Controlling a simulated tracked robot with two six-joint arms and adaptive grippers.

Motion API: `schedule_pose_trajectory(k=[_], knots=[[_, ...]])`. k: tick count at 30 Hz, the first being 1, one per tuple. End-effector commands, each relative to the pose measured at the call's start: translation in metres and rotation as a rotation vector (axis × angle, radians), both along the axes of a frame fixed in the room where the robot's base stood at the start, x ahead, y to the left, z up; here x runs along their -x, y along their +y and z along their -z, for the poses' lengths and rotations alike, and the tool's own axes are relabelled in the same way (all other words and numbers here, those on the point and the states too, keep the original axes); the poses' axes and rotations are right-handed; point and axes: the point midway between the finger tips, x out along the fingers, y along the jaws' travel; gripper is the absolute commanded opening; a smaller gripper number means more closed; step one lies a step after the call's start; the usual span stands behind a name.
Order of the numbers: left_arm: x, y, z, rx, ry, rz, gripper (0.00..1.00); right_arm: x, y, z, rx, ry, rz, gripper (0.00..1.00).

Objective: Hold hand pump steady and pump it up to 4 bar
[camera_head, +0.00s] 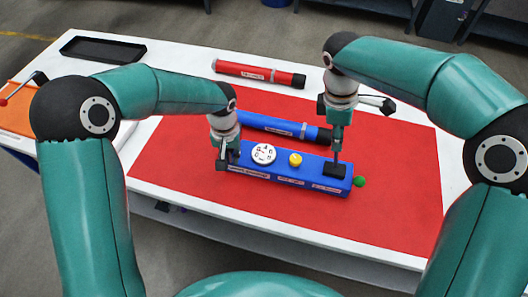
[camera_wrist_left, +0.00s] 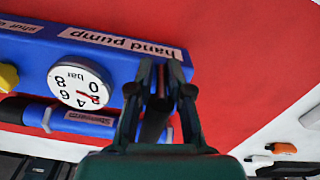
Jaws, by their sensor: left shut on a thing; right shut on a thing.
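The blue hand pump (camera_head: 270,180) lies on the red mat, with a round white gauge (camera_head: 263,153), a yellow knob (camera_head: 295,159) and a green knob (camera_head: 360,181) at its right end. The gauge (camera_wrist_left: 80,85) also shows upside down in the left wrist view; its red needle seems near the 2. My left gripper (camera_head: 226,157) is shut at the pump's left end, where its fingers (camera_wrist_left: 160,82) hide the gripped part. My right gripper (camera_head: 337,148) points down, shut on the black pump handle (camera_head: 335,170) near the pump's right end.
A blue tube (camera_head: 270,124) lies just behind the pump and a red tube (camera_head: 258,73) farther back. An empty black tray (camera_head: 103,49) sits at the back left. The red mat (camera_head: 400,215) is clear in front and at right.

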Motion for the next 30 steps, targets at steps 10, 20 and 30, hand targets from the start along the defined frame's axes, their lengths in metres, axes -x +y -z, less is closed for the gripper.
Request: schedule_pose_trajectory(k=[10, 20, 30], knots=[[0.000, 0.001, 0.001, -0.001, 0.001, 0.001, 0.00, 0.004, -0.016, 0.001, -0.112, -0.010, 0.004, 0.00], [0.000, 0.001, 0.000, -0.002, -0.001, 0.001, 0.00, 0.005, -0.019, 0.002, -0.132, -0.011, -0.001, 0.00], [-0.001, 0.001, 0.000, -0.002, -0.002, 0.000, 0.00, 0.008, -0.030, 0.003, -0.203, -0.021, 0.005, 0.00]])
